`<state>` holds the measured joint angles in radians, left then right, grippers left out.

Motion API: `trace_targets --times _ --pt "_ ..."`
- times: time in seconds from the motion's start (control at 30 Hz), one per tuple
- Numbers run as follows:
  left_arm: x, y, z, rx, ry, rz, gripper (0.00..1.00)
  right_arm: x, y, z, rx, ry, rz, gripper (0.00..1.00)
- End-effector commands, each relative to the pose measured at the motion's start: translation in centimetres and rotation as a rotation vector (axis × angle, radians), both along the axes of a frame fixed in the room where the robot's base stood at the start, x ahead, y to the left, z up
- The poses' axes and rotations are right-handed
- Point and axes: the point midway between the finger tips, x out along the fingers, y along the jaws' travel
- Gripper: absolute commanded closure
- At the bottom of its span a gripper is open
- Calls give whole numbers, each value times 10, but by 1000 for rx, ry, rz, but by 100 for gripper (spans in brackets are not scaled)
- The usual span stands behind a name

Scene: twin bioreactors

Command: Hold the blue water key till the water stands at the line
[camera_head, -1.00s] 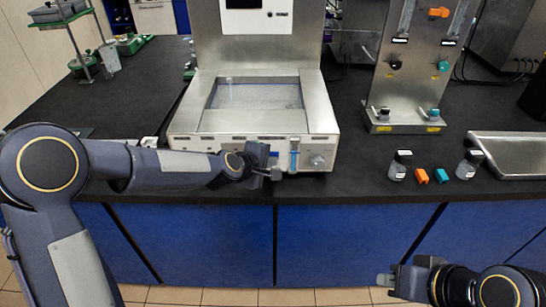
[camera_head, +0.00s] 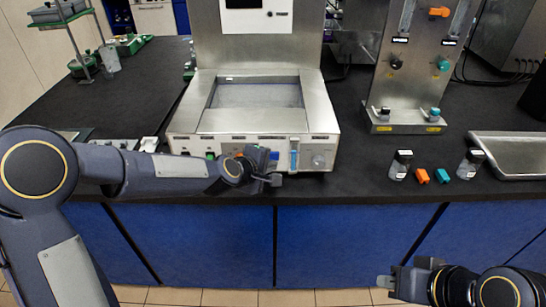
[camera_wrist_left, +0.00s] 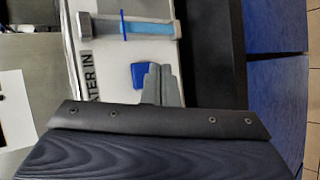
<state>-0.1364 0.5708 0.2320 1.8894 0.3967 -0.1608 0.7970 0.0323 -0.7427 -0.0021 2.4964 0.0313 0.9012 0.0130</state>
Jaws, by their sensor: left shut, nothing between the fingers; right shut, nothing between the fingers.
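The blue water key (camera_wrist_left: 138,75) is on the white panel beside the "WATER IN" label (camera_wrist_left: 87,68) in the left wrist view. My left gripper (camera_wrist_left: 158,72) is shut and empty, its fingertips right beside the key; I cannot tell if they touch it. It also shows in front of the panel in the head view (camera_head: 276,181). The sight tube (camera_wrist_left: 145,28) holds blue water and has a dark blue line mark (camera_wrist_left: 123,26). The water's top looks close to the mark; the exact level is hard to read. My right gripper (camera_head: 386,283) is shut and empty, low at the right.
The steel bath unit (camera_head: 252,120) stands on the black counter. Right of it are a valve stand (camera_head: 408,90), two small bottles (camera_head: 400,166), orange (camera_head: 422,176) and teal (camera_head: 442,175) pieces and a steel tray (camera_head: 510,160). The counter's front edge is close below my left gripper.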

Motion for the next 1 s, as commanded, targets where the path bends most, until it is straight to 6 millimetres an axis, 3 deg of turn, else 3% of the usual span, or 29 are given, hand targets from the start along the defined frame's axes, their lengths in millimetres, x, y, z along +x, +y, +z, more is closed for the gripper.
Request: trace_targets --times 0.5,1.0 --pt "-46 -1 0 0 -1 -3 100 0 0 -11 0 0 0 100" --pt "-49 0 0 0 0 0 100 0 0 -11 0 0 0 100"
